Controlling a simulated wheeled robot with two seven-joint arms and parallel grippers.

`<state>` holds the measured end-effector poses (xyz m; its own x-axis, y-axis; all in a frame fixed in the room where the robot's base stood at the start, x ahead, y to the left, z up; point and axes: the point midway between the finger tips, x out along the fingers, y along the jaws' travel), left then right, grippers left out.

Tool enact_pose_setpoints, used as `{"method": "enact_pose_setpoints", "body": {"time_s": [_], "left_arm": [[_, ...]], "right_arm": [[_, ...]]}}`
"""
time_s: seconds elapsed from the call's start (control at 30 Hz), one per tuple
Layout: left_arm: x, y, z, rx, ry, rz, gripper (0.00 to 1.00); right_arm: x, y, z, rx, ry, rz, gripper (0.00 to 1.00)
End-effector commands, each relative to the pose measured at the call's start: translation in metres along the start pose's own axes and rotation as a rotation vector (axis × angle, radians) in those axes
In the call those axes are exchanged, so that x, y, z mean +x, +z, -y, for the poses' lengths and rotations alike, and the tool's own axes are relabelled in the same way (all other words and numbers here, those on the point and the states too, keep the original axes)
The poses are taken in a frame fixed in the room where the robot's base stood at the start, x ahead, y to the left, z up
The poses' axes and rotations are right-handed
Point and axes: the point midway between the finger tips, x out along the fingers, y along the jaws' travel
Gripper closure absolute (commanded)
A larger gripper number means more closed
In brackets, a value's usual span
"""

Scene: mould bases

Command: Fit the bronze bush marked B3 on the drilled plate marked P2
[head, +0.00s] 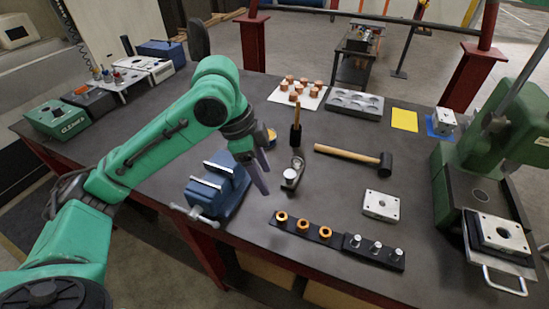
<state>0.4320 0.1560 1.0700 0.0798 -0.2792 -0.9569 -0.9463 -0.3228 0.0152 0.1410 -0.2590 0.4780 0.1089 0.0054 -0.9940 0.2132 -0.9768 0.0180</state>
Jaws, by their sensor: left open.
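Several bronze-coloured bushes stand in a row on a dark strip (292,229): a left one (282,216), a middle one (303,225) and a right one (325,233). Their marks are too small to read, so I cannot tell which is B3. A drilled plate (381,206) lies flat on the bench right of centre. Another plate (501,234) sits on a tray at the press, and one (444,119) sits on a blue mat at the back right. I cannot read which is P2. My left gripper (266,182) is open and empty, above the bench behind the bushes. My right gripper is out of view.
A blue vice (220,188) stands left of the bushes. A strip with steel pins (376,247) adjoins them on the right. A mallet (345,156) lies behind the nearest plate. A green press (480,150) blocks the right side. Bench around the nearest plate is clear.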

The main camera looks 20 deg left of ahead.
Motion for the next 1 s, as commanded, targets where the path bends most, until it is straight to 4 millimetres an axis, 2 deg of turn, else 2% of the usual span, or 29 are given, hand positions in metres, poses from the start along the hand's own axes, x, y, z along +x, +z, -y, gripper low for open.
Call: {"method": "enact_pose_setpoints", "body": {"time_s": [0.07, 0.13, 0.3, 0.37, 0.47, 0.6, 0.73, 1.0], "left_arm": [[0.006, 0.0, -0.001, 0.0, 0.003, 0.001, 0.33], [0.017, 0.001, -0.001, 0.0, 0.004, 0.002, 0.33], [0.056, 0.0, -0.002, 0.001, 0.006, 0.001, 0.33], [0.071, 0.0, -0.001, -0.001, 0.005, 0.001, 0.33], [0.096, 0.0, -0.002, 0.0, 0.006, 0.001, 0.33], [0.125, 0.0, -0.001, 0.0, 0.003, 0.0, 0.33], [0.141, 0.0, -0.001, 0.0, 0.001, 0.0, 0.33], [0.145, 0.0, 0.0, 0.001, -0.001, -0.001, 0.33]], "right_arm": [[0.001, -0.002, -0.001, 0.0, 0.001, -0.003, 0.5], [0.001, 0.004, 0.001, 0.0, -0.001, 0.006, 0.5], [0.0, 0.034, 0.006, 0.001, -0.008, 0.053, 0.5], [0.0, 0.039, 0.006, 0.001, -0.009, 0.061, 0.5], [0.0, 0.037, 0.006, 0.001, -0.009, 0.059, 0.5], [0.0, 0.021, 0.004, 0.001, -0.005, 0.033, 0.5], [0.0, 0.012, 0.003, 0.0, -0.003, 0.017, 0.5], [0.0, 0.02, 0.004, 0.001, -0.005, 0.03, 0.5]]}}
